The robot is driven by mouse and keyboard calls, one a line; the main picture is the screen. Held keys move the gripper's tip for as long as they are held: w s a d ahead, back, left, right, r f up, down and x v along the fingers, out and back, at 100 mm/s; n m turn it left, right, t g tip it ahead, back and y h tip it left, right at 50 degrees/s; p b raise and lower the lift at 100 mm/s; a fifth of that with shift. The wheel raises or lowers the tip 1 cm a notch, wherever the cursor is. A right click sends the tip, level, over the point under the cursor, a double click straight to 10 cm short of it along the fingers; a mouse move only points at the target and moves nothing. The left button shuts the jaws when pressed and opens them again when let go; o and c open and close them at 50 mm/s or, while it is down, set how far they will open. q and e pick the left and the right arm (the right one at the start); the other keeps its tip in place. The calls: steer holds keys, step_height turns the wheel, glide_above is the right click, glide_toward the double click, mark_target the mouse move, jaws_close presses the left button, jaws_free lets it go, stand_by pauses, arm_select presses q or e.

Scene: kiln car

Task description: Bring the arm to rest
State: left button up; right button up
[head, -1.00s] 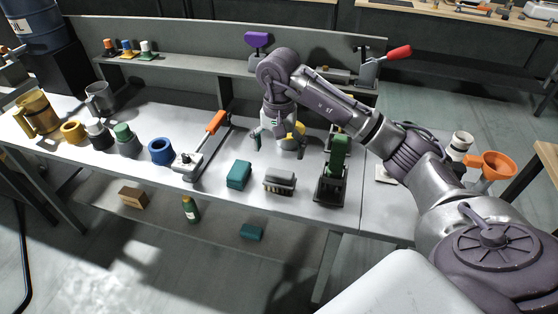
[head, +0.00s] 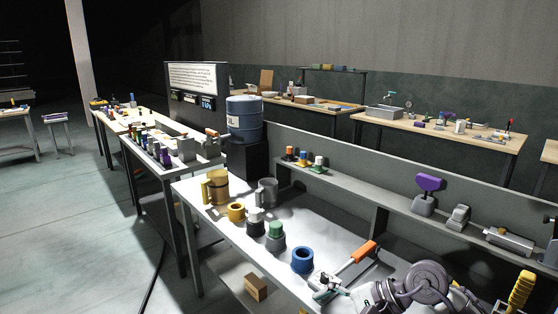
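My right arm (head: 428,283) is cut by the bottom edge at the lower right of the head view. Its gripper (head: 338,293) shows only in part, low over the bench beside the clamp with the orange handle. Whether its fingers are apart or closed cannot be made out, and I see nothing clearly held. My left gripper is not in view.
The grey bench (head: 222,237) bears a yellow mug (head: 217,188), a grey mug (head: 268,192), a blue ring (head: 302,260) and the orange-handled clamp (head: 363,252). A purple-topped tool (head: 428,184) stands on the shelf. Open floor (head: 70,230) lies left.

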steer(key=s+a+r+m+t+y, duration=0.2)
steer(key=a+r+m+t+y, duration=0.45)
steer(key=r+m+y, duration=0.35)
steer(key=w+d+r+m+t+h, duration=0.3)
steer(key=d+m+t+h, duration=0.25)
steer(key=m+t, duration=0.75)
steer(key=s+d+f+m+g+h, duration=0.3)
steer(key=d+f+m+h, duration=0.4)
steer(key=m, duration=0.6)
steer(key=s+d+f+m+g+h, duration=0.2)
steer(key=d+f+m+g+h, duration=0.3)
steer(key=f+m+h, duration=0.65)
steer(key=s+f+m+g+y, duration=0.2)
steer(key=s+f+m+g, duration=0.3)
steer(key=s, duration=0.5)
steer(key=s+f+m+g+y, duration=0.2)
steer(key=s+f+m+g, duration=0.35)
steer(key=s, duration=0.45)
step_height(320, 180, down, 25)
steer(key=s+a, duration=0.1)
steer(key=s, duration=0.1)
steer(key=s+d+f+g, duration=0.1)
steer(key=s+d+f, duration=0.2)
steer(key=s+f, duration=1.3)
steer(key=shift+s+f+n+g, duration=0.35)
steer(key=shift+f+n+g, duration=0.05)
steer(key=shift+f, duration=0.55)
